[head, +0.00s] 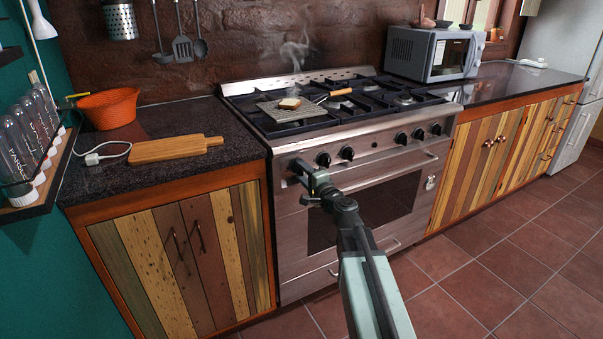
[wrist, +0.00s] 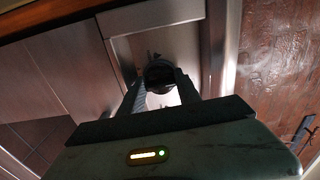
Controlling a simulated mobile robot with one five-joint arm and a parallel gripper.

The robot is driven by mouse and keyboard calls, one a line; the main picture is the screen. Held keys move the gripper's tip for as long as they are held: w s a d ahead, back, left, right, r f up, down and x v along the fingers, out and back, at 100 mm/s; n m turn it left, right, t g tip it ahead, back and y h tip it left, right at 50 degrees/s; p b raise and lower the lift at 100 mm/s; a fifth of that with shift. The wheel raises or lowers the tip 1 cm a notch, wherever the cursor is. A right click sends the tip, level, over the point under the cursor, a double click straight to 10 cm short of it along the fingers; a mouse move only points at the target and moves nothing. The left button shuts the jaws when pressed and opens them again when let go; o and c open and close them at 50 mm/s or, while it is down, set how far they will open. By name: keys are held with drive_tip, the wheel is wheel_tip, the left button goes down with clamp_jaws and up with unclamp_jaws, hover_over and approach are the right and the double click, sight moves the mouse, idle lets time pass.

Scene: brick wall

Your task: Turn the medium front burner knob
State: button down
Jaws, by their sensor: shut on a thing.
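The stove (head: 290,235) has a row of black knobs along its steel front panel. My gripper (head: 303,172) is at the left end of this row, and its fingers cover part of the panel there. In the wrist view, a round dark knob (wrist: 160,75) sits between the two fingers of my gripper (wrist: 161,90), which are shut on it. Two knobs to the right of my gripper, the nearer one (head: 323,159) and the farther one (head: 347,153), are uncovered. Several more knobs (head: 418,133) are farther right. No burner markings can be read.
A griddle (head: 290,118) with bread (head: 289,103) is on the cooktop, with steam above. A wooden-handled utensil (head: 340,93) lies beside it. The oven handle (head: 385,175) runs below the knobs. A cutting board (head: 175,149) and orange colander (head: 108,108) are on the left counter.

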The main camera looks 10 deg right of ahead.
drive_tip(key=shift+d+m, duration=0.15)
drive_tip(key=shift+m, duration=0.15)
idle(0.4)
drive_tip(key=c, duration=0.9)
unclamp_jaws()
drive_tip(key=shift+o, duration=0.2)
drive_tip(key=shift+s, duration=0.1)
